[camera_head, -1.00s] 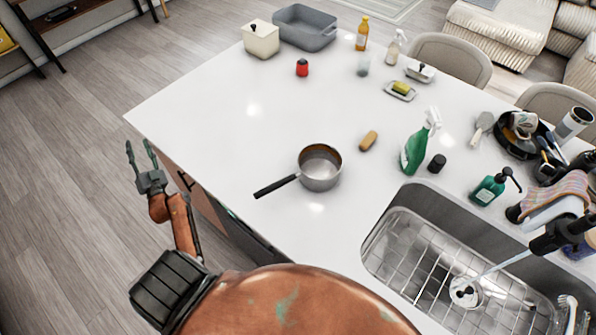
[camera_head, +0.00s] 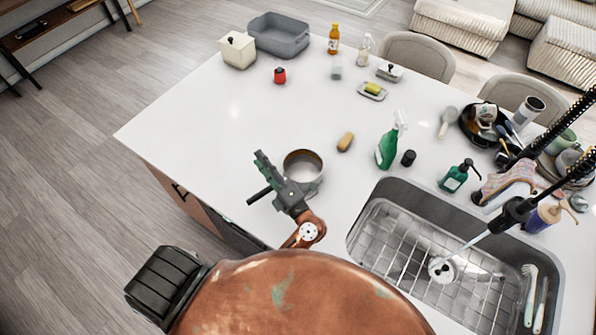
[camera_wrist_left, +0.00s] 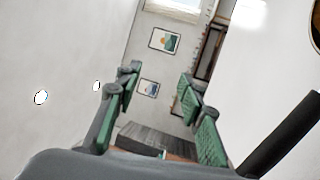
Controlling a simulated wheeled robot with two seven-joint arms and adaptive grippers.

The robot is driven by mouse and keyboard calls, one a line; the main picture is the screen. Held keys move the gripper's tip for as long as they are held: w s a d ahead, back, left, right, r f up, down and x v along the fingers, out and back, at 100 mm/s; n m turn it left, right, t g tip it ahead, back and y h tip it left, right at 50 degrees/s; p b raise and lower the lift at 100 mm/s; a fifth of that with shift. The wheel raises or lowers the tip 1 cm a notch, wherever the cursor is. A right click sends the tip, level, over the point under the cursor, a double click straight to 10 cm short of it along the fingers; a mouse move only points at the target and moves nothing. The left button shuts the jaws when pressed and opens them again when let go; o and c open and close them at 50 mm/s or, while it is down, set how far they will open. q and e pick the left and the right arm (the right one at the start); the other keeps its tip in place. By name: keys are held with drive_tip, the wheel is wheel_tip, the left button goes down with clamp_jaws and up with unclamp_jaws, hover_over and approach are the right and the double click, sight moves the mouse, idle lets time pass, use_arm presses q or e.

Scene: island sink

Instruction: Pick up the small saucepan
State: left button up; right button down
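The small saucepan (camera_head: 304,165) stands upright on the white island top, left of the sink, with its dark handle (camera_head: 257,197) pointing to the lower left. My left gripper (camera_head: 264,171) is at the left side of the pan in the head view and covers part of the pan's side and handle. In the left wrist view its fingers (camera_wrist_left: 160,98) are open with nothing between them. The dark handle (camera_wrist_left: 284,134) shows at the right of that view, outside the fingers, and a bit of the pan's rim (camera_wrist_left: 316,28) shows at the top right. My right gripper is not in view.
A sponge-like brown item (camera_head: 345,142), a green spray bottle (camera_head: 387,150) and a black cap (camera_head: 408,158) stand right of the pan. The sink (camera_head: 420,250) lies to the lower right. The worktop (camera_head: 190,125) left of the pan is clear.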

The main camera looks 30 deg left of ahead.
sight(266, 191)
use_arm(q)
drive_tip(key=s+d+f+m+g+h, duration=0.1)
drive_tip(key=s+d+f+h, duration=0.45)
drive_tip(key=d+f, duration=0.4)
drive_tip(key=shift+y, duration=0.25)
drive_tip(key=x, duration=0.3)
drive_tip(key=f+p+x, duration=0.1)
drive_tip(key=x, duration=0.1)
drive_tip(key=s+x, duration=0.1)
drive_tip(key=x, duration=0.2)
drive_tip(key=shift+w+a+f+p, duration=0.2)
drive_tip(key=shift+a+f+p, duration=0.15)
drive_tip(key=shift+a+p, duration=0.05)
drive_tip(key=shift+c, duration=0.6)
clamp_jaws()
